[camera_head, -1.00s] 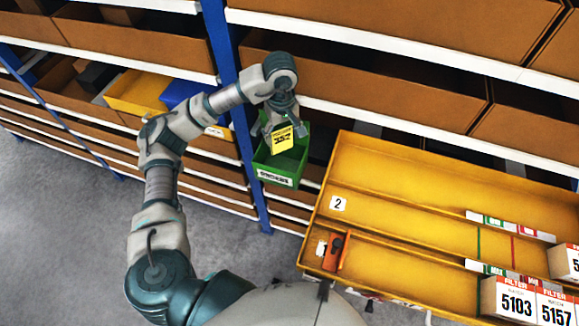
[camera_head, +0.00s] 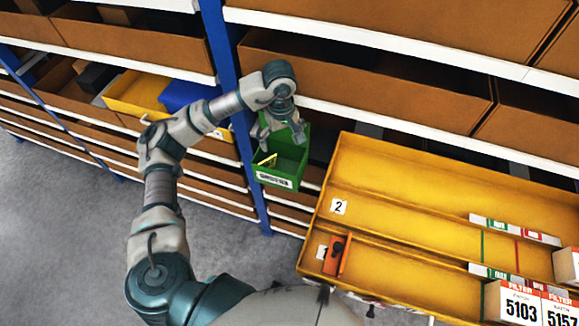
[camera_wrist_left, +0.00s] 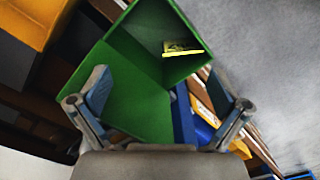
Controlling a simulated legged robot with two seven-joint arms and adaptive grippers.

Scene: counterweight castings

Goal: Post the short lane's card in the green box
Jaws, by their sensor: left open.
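The green box (camera_head: 279,179) hangs at the blue rack post, with a white label on its front. The yellow card (camera_head: 266,160) is inside the box, tilted and seen nearly edge-on. In the left wrist view the yellow card (camera_wrist_left: 182,48) lies inside the green box (camera_wrist_left: 132,95). My left gripper (camera_head: 280,136) is over the box's opening, pointing down, with its fingers apart and nothing between them. In the left wrist view my left gripper (camera_wrist_left: 168,88) shows its two fingers spread wide, apart from the card. My right gripper is not in view.
A yellow two-lane tray (camera_head: 400,213) stands to the right, its lanes marked 1 and 2. An orange block (camera_head: 337,255) sits in lane 1. Shelves with brown bins (camera_head: 360,85) run behind. Grey floor is clear at left.

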